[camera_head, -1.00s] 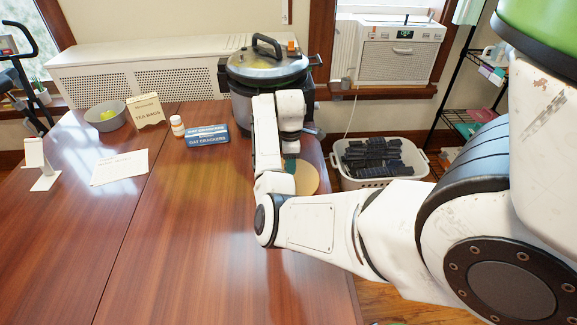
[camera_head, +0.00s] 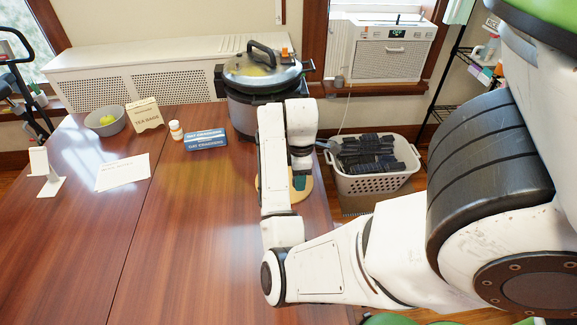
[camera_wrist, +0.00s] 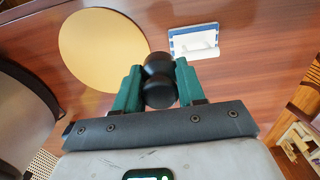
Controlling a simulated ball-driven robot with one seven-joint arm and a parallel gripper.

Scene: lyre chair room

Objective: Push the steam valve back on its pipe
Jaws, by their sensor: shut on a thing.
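The pressure cooker (camera_head: 252,112) stands at the far right end of the table, with its lid (camera_head: 262,72) on and a black handle across the top. A small orange part shows at the lid's right rear; I cannot make out the valve's pipe. In the wrist view, my gripper (camera_wrist: 158,82) has its green fingers shut on a black, rounded, two-lobed piece, likely the steam valve (camera_wrist: 160,90). In the head view, my gripper (camera_head: 299,183) is in front of the cooker, over a round tan board, and the held piece is hidden.
The round tan board (camera_head: 266,187) lies near the table's right edge. A blue cracker box (camera_head: 206,140), pill bottle (camera_head: 176,131), tea bag box (camera_head: 145,114) and grey bowl (camera_head: 106,121) stand left of the cooker. A white basket (camera_head: 372,183) is beyond the right edge. The table's front is clear.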

